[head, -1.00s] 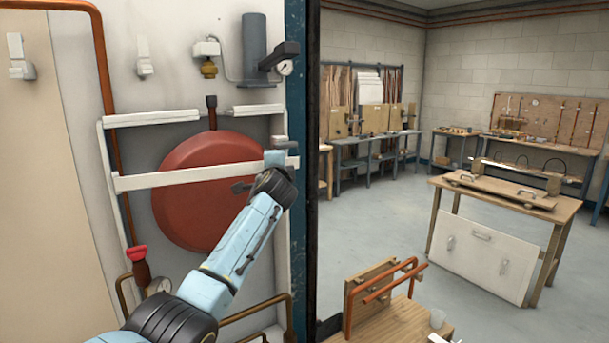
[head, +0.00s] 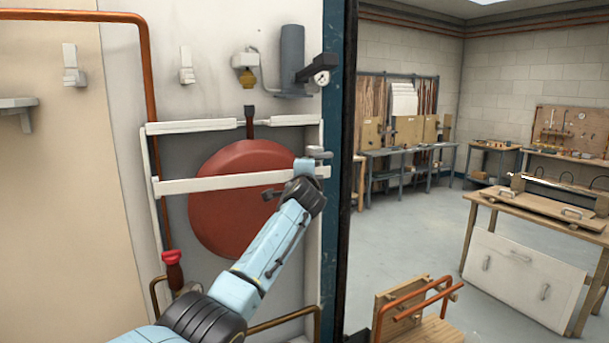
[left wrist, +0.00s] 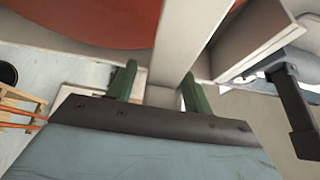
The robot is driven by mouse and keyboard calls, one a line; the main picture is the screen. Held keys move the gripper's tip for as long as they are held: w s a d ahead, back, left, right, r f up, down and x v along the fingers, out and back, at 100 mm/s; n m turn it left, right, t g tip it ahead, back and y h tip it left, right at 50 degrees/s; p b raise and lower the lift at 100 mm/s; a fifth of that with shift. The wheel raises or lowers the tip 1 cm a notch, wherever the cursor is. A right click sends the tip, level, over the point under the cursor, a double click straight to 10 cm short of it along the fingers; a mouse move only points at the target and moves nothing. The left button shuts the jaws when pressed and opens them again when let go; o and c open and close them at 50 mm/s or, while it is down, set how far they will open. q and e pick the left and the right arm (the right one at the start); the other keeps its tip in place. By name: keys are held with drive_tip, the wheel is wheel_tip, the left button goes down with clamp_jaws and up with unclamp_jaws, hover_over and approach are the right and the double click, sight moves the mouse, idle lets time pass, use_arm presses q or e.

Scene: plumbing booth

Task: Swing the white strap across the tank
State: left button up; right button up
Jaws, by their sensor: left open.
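The white strap (head: 220,184) lies across the front of the red round tank (head: 230,225), from the left side of the white frame to its right side. My left gripper (head: 287,181) is at the strap's right part, in front of the tank's right edge. In the left wrist view the white strap (left wrist: 182,38) runs between the two green fingers of the open left gripper (left wrist: 158,86). The red tank (left wrist: 90,22) fills the upper left there. A grey catch (head: 318,154) sits just above the strap's right end. My right gripper is not in view.
A copper pipe (head: 148,95) runs down left of the tank, with a red-handled valve (head: 172,259) low on that side. A gauge (head: 321,78) and grey cylinder (head: 292,58) are above. A wooden stand with copper pipe (head: 415,305) is at lower right. Open floor (head: 400,235) lies beyond.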

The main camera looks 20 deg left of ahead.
use_arm(q)
drive_tip(key=shift+s+d, duration=0.2)
drive_tip(key=shift+s, duration=0.3)
drive_tip(key=b+v, duration=0.1)
drive_tip(key=v, duration=1.1)
drive_tip(key=shift+d, duration=0.15)
drive_tip(key=shift+s, duration=0.1)
